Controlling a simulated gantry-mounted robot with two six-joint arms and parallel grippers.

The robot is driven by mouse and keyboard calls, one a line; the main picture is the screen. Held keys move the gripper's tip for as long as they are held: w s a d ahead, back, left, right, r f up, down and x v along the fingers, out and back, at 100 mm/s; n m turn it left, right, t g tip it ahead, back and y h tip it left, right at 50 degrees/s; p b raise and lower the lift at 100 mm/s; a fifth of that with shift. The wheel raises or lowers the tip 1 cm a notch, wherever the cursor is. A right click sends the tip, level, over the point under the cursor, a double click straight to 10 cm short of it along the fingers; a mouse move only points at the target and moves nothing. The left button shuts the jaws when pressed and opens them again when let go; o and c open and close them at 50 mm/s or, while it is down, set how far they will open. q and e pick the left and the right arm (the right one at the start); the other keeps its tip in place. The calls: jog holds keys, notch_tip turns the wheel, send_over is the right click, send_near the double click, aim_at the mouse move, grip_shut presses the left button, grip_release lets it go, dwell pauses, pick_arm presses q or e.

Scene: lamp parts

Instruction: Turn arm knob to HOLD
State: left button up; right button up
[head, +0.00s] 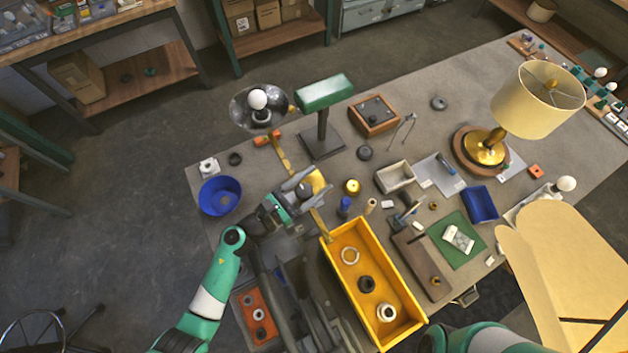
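A jointed lamp has a dark round shade with a white bulb (257,100) and a brass arm (283,153) running down toward the yellow tray. My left gripper (318,182) reaches in from the lower left to the lamp's arm joint. Its two grey fingers are spread apart. A small dark knob (304,190) shows between them, in front of a brass-coloured plate. I cannot tell whether the fingers touch the knob. Its HOLD marking is too small to read. My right arm shows only in part at the bottom edge; its gripper is not in view.
A yellow tray (333,237) with rings stands just right of my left gripper. A green-shaded lamp (325,92) stands behind it, and a blue bowl (220,195) to the left. A cream-shaded lamp (536,100) stands far right. Small parts crowd the grey table.

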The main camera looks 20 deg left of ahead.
pick_arm(q)
grip_shut()
jog(key=shift+h, duration=0.3)
jog(key=shift+d+f+m+g+h+b, duration=0.1)
jog(key=shift+d+m+g+h+b, duration=0.05)
jog(key=shift+m+g+h+b, duration=0.8)
jog(key=m+h+b, duration=0.1)
jog(key=g+h+b, duration=0.1)
jog(key=m+g+h+b, duration=0.1)
jog(key=shift+s+d+f+m+g, duration=0.1)
jog(key=shift+s+d+m+g, duration=0.15)
jog(key=shift+s+d+m, duration=0.1)
jog(key=shift+s+d+r+m+g+h+b, duration=0.1)
jog(key=shift+s+r+m+g+h+b, duration=0.1)
jog(key=shift+m+g+h+b, duration=0.75)
